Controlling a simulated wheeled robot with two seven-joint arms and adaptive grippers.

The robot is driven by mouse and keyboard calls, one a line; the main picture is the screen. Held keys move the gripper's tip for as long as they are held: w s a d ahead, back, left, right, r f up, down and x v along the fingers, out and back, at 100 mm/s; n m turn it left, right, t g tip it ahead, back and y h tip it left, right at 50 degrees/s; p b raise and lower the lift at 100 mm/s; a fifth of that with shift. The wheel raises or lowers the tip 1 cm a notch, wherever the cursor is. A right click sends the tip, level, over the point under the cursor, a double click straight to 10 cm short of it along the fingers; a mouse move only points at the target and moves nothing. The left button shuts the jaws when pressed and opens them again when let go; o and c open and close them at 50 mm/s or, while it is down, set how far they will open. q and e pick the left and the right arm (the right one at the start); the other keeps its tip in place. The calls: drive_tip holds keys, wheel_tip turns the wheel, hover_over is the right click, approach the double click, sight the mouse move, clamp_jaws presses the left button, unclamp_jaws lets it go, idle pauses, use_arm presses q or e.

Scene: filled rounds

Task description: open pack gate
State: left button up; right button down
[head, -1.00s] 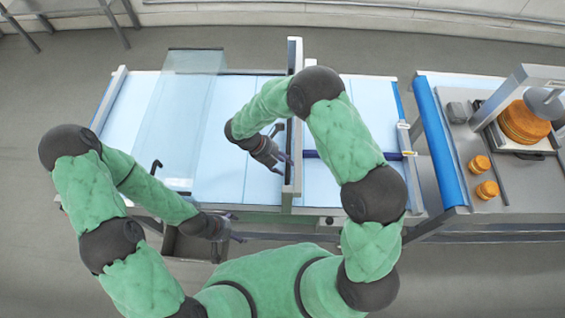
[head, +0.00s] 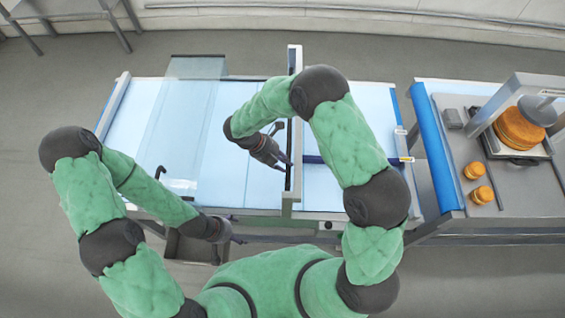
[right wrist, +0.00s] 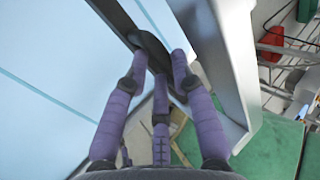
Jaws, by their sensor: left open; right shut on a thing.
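The pack gate (head: 296,185) looks like a tall grey frame with a dark inner edge, standing across the pale blue table. My right gripper (head: 283,160) is at the left face of this frame. In the right wrist view, its purple fingers (right wrist: 162,70) are shut on a dark handle (right wrist: 150,45) beside the grey post (right wrist: 222,60). The fingertips partly hide the handle. My left gripper (head: 238,238) is open and empty, low at the table's front edge, beside a grey bin. It is small in view.
A clear panel (head: 185,105) stands over the left part of the table (head: 235,180). A black hook-like part (head: 160,171) is near its front edge. A side bench to the right holds orange rounds (head: 520,130) and two small orange pieces (head: 474,171).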

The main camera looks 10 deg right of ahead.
drive_tip(key=c, duration=1)
unclamp_jaws()
drive_tip(key=shift+c, duration=0.2)
drive_tip(key=v, duration=0.7)
drive_tip(key=shift+a+r, duration=0.2)
drive_tip(key=shift+r, duration=0.15)
drive_tip(key=shift+w, duration=0.1)
